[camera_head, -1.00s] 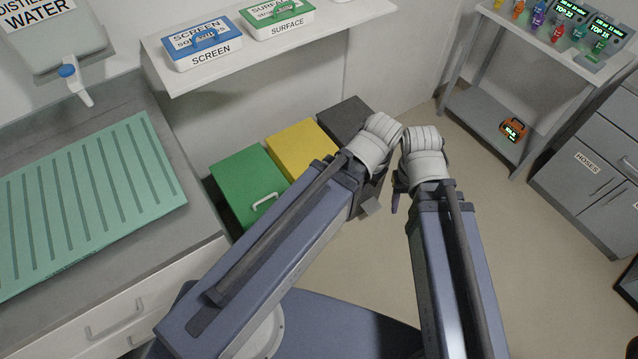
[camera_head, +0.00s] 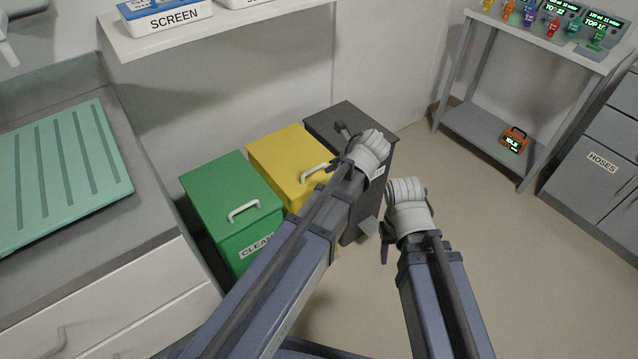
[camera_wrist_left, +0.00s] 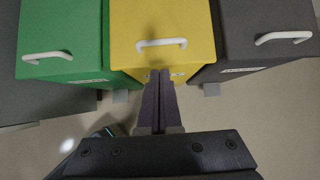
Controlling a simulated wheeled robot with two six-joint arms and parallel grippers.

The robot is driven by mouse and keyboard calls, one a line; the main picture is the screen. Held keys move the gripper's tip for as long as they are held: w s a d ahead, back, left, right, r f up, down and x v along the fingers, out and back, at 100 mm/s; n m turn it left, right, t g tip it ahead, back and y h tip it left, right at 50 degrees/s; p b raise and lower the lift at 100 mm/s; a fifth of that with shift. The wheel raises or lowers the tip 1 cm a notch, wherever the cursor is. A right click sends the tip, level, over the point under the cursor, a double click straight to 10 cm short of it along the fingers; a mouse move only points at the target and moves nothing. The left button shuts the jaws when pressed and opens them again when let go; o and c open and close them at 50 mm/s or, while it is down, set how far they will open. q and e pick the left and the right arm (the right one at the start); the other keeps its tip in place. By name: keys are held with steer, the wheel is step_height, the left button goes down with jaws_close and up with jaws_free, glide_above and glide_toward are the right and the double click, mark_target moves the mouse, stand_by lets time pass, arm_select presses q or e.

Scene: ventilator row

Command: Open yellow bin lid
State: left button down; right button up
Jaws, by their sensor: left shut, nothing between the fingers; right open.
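The yellow bin (camera_head: 283,153) stands between the green and dark grey bins, its lid shut. Its white lid handle (camera_head: 315,172) shows beside my left arm, which hides part of the bin's front. In the left wrist view the yellow lid (camera_wrist_left: 160,18) fills the top middle. My left gripper (camera_wrist_left: 160,78) is shut and empty, its tips appearing just below the white handle (camera_wrist_left: 162,43) in that picture. I cannot tell whether they touch the bin. My right gripper (camera_head: 385,250) is open over the floor, right of the bins, its fingers mostly hidden.
The green bin (camera_head: 225,190) is on the left and the dark grey bin (camera_head: 345,115) on the right, both shut. A wall shelf (camera_head: 230,30) is above them, a counter (camera_head: 150,220) to the left. Floor is clear toward the grey rack (camera_head: 490,135).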

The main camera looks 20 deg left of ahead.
mark_target(314, 170)
arm_select(q)
steer(key=b+x, duration=0.7)
steer(key=x, duration=0.1)
steer(key=shift+f, duration=0.3)
steer(key=shift+b+x, duration=0.5)
steer(key=shift+x, duration=0.3)
steer(key=shift+w+a+r, duration=0.1)
steer(key=shift+a+r, duration=0.05)
steer(key=r+p, duration=0.1)
steer(key=p, duration=0.1)
steer(key=r+p, duration=0.1)
steer(key=p, duration=0.1)
steer(key=shift+w+a+r+g+h, duration=0.15)
steer(key=shift+a+r+g+h, duration=0.15)
steer(key=shift+r+h, duration=0.1)
steer(key=w+a+r+g+h+p, duration=0.2)
steer(key=w+a+r+p, duration=0.1)
steer(key=r+p, duration=0.5)
steer(key=w+a+r+g+h+p, duration=0.2)
steer(key=a+r+p, duration=0.4)
steer(key=r+p, duration=0.3)
steer(key=shift+w+h+p, duration=0.5)
steer(key=shift+w+p, duration=0.5)
steer(key=shift+p, duration=0.75)
steer(key=shift+r, duration=0.15)
